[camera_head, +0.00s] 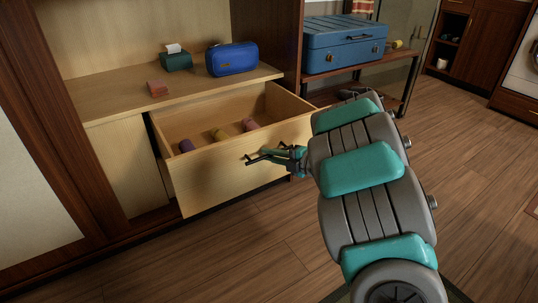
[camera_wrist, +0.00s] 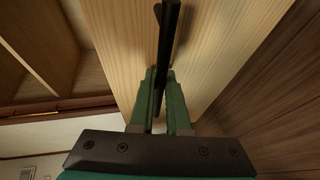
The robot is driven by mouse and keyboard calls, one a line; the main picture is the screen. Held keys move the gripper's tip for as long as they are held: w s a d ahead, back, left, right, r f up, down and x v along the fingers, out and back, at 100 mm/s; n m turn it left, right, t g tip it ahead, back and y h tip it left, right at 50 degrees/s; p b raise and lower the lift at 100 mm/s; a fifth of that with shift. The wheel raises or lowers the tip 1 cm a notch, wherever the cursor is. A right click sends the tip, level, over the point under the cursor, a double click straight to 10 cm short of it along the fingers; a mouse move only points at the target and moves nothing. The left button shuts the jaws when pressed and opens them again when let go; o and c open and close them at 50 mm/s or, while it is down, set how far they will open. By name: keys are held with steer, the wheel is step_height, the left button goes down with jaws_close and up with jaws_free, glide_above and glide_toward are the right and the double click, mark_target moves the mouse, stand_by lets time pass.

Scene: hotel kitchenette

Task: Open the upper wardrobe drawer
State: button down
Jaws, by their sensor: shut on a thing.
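The upper wardrobe drawer (camera_head: 225,175) is light wood and stands pulled out of the wardrobe, its inside showing from above. Its front also fills the middle of the wrist view (camera_wrist: 210,50). A dark bar handle (camera_head: 262,158) is fixed on the drawer front; in the wrist view the handle (camera_wrist: 168,40) runs between my fingers. My gripper (camera_head: 283,157) is shut on the handle, at the drawer front. In the wrist view my green fingers (camera_wrist: 160,90) lie on either side of the bar.
Several small rolled items (camera_head: 221,136) lie in the drawer. A blue suitcase (camera_head: 344,44) rests on a rack at right. The wooden floor (camera_head: 240,250) before the drawer is clear.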

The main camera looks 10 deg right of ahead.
steer(key=shift+f, duration=0.1)
steer(key=c, duration=0.9)
jaws_free()
steer(key=shift+p+v, duration=0.3)
steer(key=shift+v, duration=3.6)
